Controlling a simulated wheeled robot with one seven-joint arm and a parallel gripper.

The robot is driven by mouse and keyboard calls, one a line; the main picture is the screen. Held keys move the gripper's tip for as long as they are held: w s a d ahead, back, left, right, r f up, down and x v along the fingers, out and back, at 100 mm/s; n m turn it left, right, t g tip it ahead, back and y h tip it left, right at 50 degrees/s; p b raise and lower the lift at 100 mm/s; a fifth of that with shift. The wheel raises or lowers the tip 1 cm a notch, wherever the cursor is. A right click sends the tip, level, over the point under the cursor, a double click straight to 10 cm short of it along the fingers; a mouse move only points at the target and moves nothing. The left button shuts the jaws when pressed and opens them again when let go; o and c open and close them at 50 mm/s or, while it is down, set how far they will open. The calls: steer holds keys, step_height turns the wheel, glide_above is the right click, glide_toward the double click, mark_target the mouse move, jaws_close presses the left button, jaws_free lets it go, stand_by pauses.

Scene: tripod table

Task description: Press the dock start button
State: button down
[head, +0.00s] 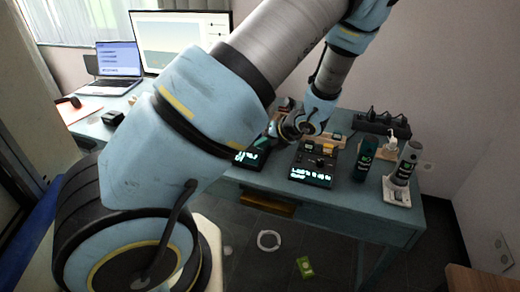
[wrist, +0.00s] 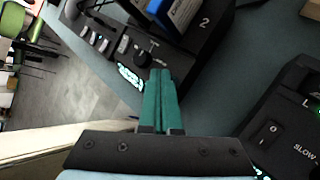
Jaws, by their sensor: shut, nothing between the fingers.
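My gripper (wrist: 160,90) is shut and empty, its two teal fingers together in the wrist view. In the head view my wrist is over the table between two black devices, and the fingertips are hard to make out. A black dock-like unit (wrist: 205,45), marked 2, lies beyond the fingertips. It holds a blue block (wrist: 183,12) and has a round knob (wrist: 142,58), several grey buttons (wrist: 100,40) and a lit display (wrist: 130,77). I cannot tell which button is the dock start button. The fingers look close to this unit; contact cannot be told.
Another black device (wrist: 285,120) with a rocker switch and the word SLOW is at right. In the head view a device with a lit display (head: 311,177), dark bottle (head: 364,160), grey bottle (head: 407,163) and power strip (head: 382,124) stand on the blue table (head: 375,212).

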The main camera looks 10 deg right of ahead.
stand_by(0.4)
steer(key=shift+r+p, duration=0.65)
steer(key=shift+p, duration=0.1)
step_height(320, 180, up, 5)
steer(key=p, duration=0.5)
steer(key=shift+r, duration=0.1)
stand_by(0.4)
